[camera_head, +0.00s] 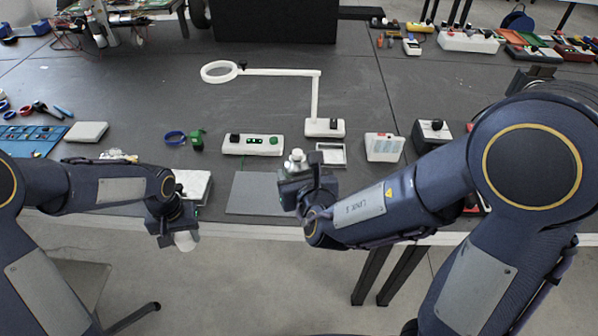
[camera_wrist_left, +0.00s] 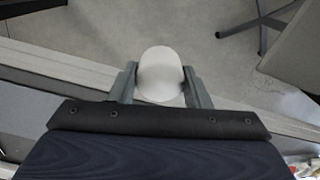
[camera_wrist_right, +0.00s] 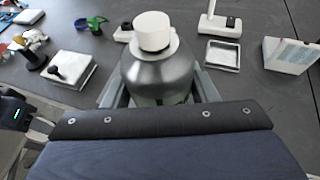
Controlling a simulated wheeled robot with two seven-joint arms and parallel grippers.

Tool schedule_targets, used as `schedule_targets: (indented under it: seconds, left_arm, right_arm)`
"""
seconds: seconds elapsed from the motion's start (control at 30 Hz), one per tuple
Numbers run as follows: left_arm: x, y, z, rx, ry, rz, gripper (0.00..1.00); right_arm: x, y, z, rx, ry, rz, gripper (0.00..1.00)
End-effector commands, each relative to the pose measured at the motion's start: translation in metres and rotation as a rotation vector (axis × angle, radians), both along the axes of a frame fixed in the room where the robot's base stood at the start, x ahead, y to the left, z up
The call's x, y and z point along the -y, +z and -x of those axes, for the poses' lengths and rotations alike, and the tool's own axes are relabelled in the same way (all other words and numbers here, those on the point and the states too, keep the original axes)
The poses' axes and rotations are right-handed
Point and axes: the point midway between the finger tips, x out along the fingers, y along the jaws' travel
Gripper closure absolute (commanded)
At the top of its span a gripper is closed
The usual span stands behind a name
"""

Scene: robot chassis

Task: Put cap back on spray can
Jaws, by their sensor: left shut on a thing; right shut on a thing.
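The white cap (camera_head: 185,241) is held between the fingers of my left gripper (camera_head: 172,228), low at the front edge of the table. In the left wrist view the cap (camera_wrist_left: 161,75) sits between both fingers, rounded end showing. My right gripper (camera_head: 297,188) is shut on the spray can. In the right wrist view the can (camera_wrist_right: 158,78) is silver with a white nozzle top (camera_wrist_right: 153,32), standing about upright between the fingers. In the head view the can's top (camera_head: 297,160) rises above the gripper. Cap and can are well apart.
A grey mat (camera_head: 260,194) lies on the table between the grippers. Behind it stand a white switch box (camera_head: 255,144), a white magnifier lamp (camera_head: 270,72), a small white tray (camera_head: 332,154) and a white box (camera_head: 384,147). A blue tool tray (camera_head: 30,138) lies at left.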

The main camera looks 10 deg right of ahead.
Motion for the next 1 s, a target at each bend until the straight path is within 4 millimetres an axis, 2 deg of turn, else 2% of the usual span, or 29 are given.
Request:
schedule_targets:
  seconds: [0.17,0.27,0.4,0.53,0.77,1.0]
  left_arm:
    - [0.019,0.020,-0.024,0.005,-0.013,0.001,0.78]
    - [0.040,0.041,-0.045,0.008,-0.024,0.002,0.78]
    - [0.077,0.078,-0.068,0.008,-0.046,0.001,0.78]
    - [0.113,0.113,-0.080,0.007,-0.067,0.002,0.78]
    - [0.180,0.176,-0.082,0.006,-0.119,0.001,0.78]
    - [0.245,0.239,-0.061,0.005,-0.190,0.002,0.78]
  right_arm:
    - [0.000,0.001,-0.001,0.003,-0.001,-0.001,0.88]
    - [0.000,0.001,-0.001,0.003,-0.001,-0.001,0.88]
    - [0.000,0.001,-0.001,0.003,-0.001,-0.001,0.88]
    - [0.000,0.001,-0.001,0.003,-0.001,-0.001,0.88]
    - [0.000,0.001,-0.001,0.003,-0.001,-0.001,0.88]
    - [0.000,0.001,-0.001,0.003,-0.001,-0.001,0.88]
